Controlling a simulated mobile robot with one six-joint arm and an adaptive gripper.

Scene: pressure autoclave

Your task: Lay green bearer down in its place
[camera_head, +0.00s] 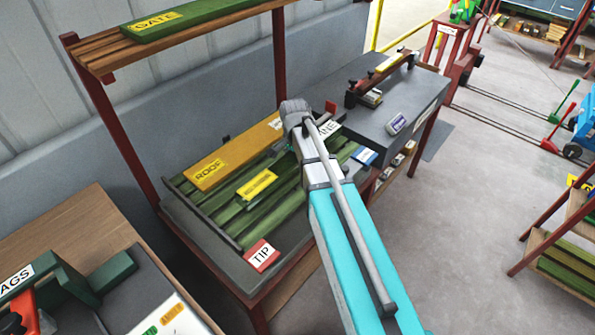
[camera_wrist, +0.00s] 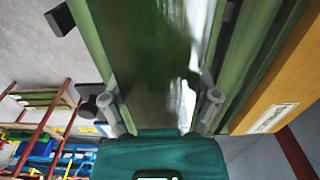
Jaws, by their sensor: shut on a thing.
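My gripper (camera_wrist: 160,105) is shut on a green bearer (camera_wrist: 130,45), whose long face fills the space between the two fingers in the wrist view. Other green bearers (camera_wrist: 255,40) lie close beside it on the right there, next to an orange-yellow beam (camera_wrist: 275,105). In the head view several green bearers (camera_head: 228,218) lie side by side on a grey-topped stand (camera_head: 225,262), one with a yellow label (camera_head: 257,185). The yellow beam marked ROOF (camera_head: 210,172) lies behind them.
A slatted shelf (camera_head: 105,63) with a green GATE beam (camera_head: 185,18) hangs above the back. A grey bench (camera_head: 415,95) adjoins on the right.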

